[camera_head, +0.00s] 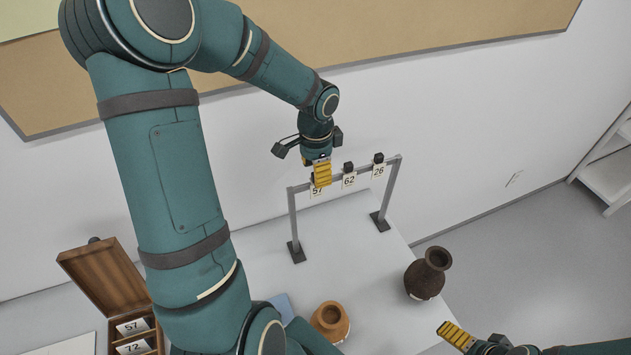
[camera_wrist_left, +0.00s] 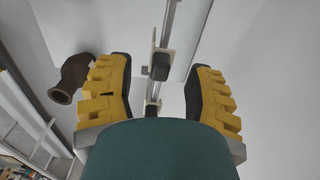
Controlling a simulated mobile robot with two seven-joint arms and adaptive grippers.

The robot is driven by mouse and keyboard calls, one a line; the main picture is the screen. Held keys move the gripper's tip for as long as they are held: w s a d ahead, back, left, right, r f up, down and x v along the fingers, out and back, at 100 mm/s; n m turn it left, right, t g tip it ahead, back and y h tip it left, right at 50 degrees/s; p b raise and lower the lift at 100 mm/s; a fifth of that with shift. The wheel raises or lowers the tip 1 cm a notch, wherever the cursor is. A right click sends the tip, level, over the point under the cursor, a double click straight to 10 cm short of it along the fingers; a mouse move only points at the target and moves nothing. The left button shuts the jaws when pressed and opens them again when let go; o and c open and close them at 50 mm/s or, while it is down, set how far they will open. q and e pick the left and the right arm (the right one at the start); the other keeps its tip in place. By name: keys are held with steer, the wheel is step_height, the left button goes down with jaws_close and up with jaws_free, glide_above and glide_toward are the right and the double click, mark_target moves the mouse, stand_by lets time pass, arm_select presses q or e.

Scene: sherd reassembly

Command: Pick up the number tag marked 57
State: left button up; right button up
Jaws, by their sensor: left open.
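The number tag marked 57 (camera_head: 317,191) hangs at the left end of a grey rail, beside tags marked 62 (camera_head: 349,181) and 26 (camera_head: 379,171). My left gripper (camera_head: 321,174) is over the 57 tag from above and hides its upper part. In the left wrist view the gripper (camera_wrist_left: 162,95) has its fingers spread wide, with the rail and dark clips between them; nothing is gripped. The numbers cannot be read there. My right gripper (camera_head: 456,336) is at the lower right, away from the rail; its opening is unclear.
The grey rail stand (camera_head: 293,225) stands on a white table (camera_head: 355,265). A dark vase (camera_head: 428,274) is at the right and an orange-brown pot (camera_head: 330,321) at the front. An open wooden box (camera_head: 103,276) at the left holds cards marked 57 (camera_head: 132,326) and 72 (camera_head: 132,347).

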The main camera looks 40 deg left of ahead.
arm_select(q)
step_height(320, 180, down, 2)
steer(key=shift+f, duration=0.1)
jaws_close()
stand_by(0.4)
